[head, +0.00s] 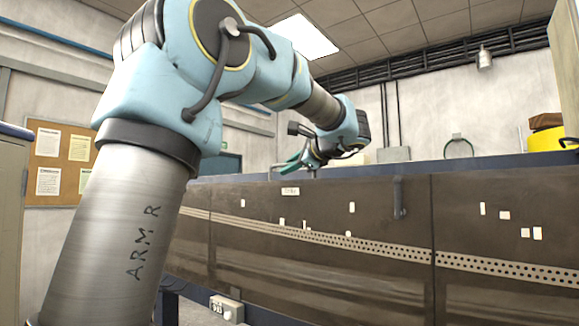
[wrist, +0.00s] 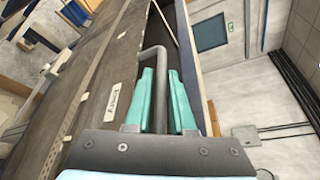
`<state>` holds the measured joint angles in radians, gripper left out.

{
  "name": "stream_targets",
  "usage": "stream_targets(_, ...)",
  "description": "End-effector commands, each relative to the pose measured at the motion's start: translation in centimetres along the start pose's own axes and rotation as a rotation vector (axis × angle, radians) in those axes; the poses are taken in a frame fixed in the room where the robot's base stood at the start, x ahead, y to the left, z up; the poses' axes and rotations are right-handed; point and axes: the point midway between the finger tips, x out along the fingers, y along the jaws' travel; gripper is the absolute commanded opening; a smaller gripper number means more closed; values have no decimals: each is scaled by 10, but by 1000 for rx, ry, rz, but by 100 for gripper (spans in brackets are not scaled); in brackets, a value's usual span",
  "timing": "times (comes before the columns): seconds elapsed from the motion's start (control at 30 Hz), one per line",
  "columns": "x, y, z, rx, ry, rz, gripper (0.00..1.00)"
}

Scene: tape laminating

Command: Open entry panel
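The entry panel (head: 318,240) is a dark brown, worn metal front with a perforated strip. It bears a small white label, which reads like "Entry" in the wrist view (wrist: 116,97). A bent grey bar handle (wrist: 153,57) stands out from it near the label. My gripper (wrist: 161,75) has teal fingers, one on each side of the handle, and looks shut on it. In the head view my gripper (head: 293,162) is at the panel's top edge, above the label (head: 290,191). The handle is mostly hidden there. A dark gap shows beside the panel's edge in the wrist view.
A similar panel (head: 505,225) is at the right, and another grey handle (head: 399,197) is near the seam. A blue-edged top (head: 440,163) runs above the panels. A yellow item (head: 545,121) and a green ring (head: 459,147) are behind. A cork board (head: 62,165) hangs at left.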

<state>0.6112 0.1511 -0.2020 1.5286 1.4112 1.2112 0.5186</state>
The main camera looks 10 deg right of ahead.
Motion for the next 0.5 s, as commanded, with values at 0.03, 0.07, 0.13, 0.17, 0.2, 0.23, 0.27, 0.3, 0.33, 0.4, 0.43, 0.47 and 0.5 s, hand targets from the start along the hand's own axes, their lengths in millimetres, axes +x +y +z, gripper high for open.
stream_targets(0.03, 0, 0, 0, 0, 0, 0, 16)
stream_targets(0.07, 0, 0, 0, 0, 0, 0, 12)
stream_targets(0.13, 0, 0, 0, 0, 0, 0, 4)
stream_targets(0.17, 0, 0, 0, 0, 0, 0, 1)
stream_targets(0.2, 0, 0, 0, 0, 0, 0, 0)
stream_targets(0.23, 0, 0, 0, 0, 0, 0, 0)
stream_targets(0.27, 0, 0, 0, 0, 0, 0, 0)
stream_targets(0.3, 0, 0, 0, 0, 0, 0, 0)
stream_targets(0.33, 0, 0, 0, 0, 0, 0, 0)
stream_targets(0.4, 0, 0, 0, 0, 0, 0, 0)
stream_targets(0.43, 0, 0, 0, 0, 0, 0, 0)
stream_targets(0.47, 0, 0, 0, 0, 0, 0, 0)
stream_targets(0.5, 0, 0, 0, 0, 0, 0, 0)
